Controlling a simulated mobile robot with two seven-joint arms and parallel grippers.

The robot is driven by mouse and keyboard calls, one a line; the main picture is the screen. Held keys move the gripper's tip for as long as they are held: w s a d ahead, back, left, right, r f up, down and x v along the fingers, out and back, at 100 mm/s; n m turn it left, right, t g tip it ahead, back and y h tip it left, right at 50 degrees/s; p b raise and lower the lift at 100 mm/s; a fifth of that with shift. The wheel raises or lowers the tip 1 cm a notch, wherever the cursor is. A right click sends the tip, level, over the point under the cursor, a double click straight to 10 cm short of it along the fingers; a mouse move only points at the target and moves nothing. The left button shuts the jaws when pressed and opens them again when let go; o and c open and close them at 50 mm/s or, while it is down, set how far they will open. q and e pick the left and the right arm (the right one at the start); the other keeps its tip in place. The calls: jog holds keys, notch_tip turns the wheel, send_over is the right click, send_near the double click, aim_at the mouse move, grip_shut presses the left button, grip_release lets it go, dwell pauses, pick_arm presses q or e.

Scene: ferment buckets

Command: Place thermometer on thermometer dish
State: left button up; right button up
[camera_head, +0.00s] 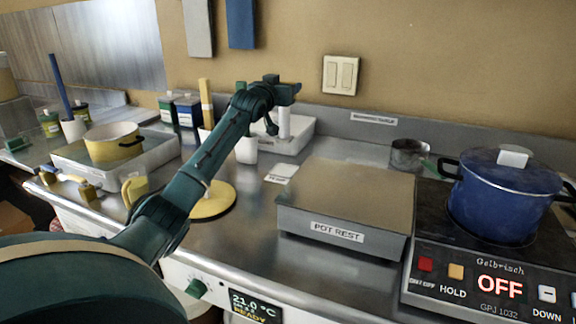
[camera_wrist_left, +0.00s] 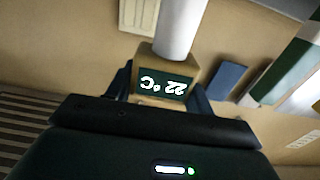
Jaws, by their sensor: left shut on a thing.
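The thermometer has a tan head with a dark display reading 22 °C (camera_wrist_left: 165,84) and a thick white stem, seen in the left wrist view. My left gripper (camera_head: 284,92) is shut on its head; the wrist view shows the fingers (camera_wrist_left: 162,92) on both sides of it. In the head view a white upright piece (camera_head: 284,122) shows just below the gripper, apparently the stem. Behind and below it is a low white tray (camera_head: 302,134), possibly the thermometer dish; I cannot tell whether they touch. My right gripper is not in view.
A raised block labelled POT REST (camera_head: 345,196) stands in the middle of the counter. A blue pot (camera_head: 502,195) sits on the hob at right, with a small metal pan (camera_head: 408,154) behind. A yellow round plate (camera_head: 214,200) and a cream pot (camera_head: 112,142) are at left.

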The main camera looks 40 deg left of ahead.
aim_at(282, 123)
pick_arm(q)
notch_tip(282, 123, down, 10)
jog(key=shift+r, duration=0.15)
dwell(0.3)
jog(key=shift+f, duration=0.2)
jog(key=o, duration=1.6)
jog(key=shift+r, duration=0.2)
jog(key=shift+s+d+f, duration=0.1)
jog(key=shift+s, duration=0.2)
jog(key=b+v, duration=0.1)
jog(key=v, duration=1)
jog(key=shift+s, duration=0.25)
